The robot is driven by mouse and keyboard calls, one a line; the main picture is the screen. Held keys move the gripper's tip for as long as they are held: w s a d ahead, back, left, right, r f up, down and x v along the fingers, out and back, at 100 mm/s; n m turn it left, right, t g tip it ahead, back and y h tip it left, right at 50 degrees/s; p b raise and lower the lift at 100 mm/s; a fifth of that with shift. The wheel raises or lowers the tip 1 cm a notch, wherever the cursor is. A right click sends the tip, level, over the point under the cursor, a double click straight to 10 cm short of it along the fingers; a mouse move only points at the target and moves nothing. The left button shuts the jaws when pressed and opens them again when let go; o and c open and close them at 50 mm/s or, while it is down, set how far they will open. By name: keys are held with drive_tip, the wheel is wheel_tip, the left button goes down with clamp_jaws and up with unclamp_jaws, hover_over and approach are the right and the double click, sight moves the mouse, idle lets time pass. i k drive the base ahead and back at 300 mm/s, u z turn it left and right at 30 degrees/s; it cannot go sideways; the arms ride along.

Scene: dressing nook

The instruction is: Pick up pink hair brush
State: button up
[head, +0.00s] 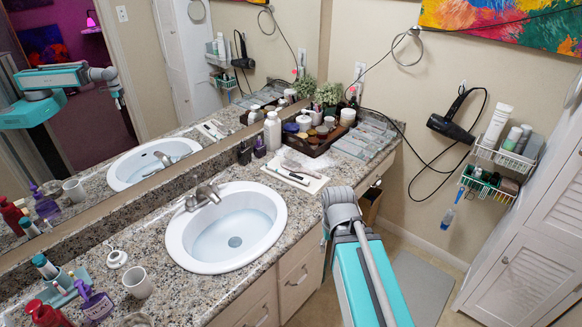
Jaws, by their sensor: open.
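A long pinkish item that looks like the pink hair brush (298,167) lies on a white cloth or mat (316,185) on the counter, right of the sink. Darker slim items lie beside it on the mat. My arm reaches in from the bottom right, with its grey joint just right of the mat. My gripper is hidden from direct view. It shows only small in the mirror (119,100), pointing down, open and apart from the brush.
The round sink (240,248) lies left of the mat. A dark tray (312,148) of jars and bottles stands behind it, next to a palette case (362,142). A hair dryer (452,125) and wire baskets (504,155) hang on the wall. Bottles and a mug (138,283) crowd the front left.

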sight(289, 165)
drive_tip(key=u, duration=0.05)
drive_tip(key=i, duration=0.9)
drive_tip(key=z, duration=0.1)
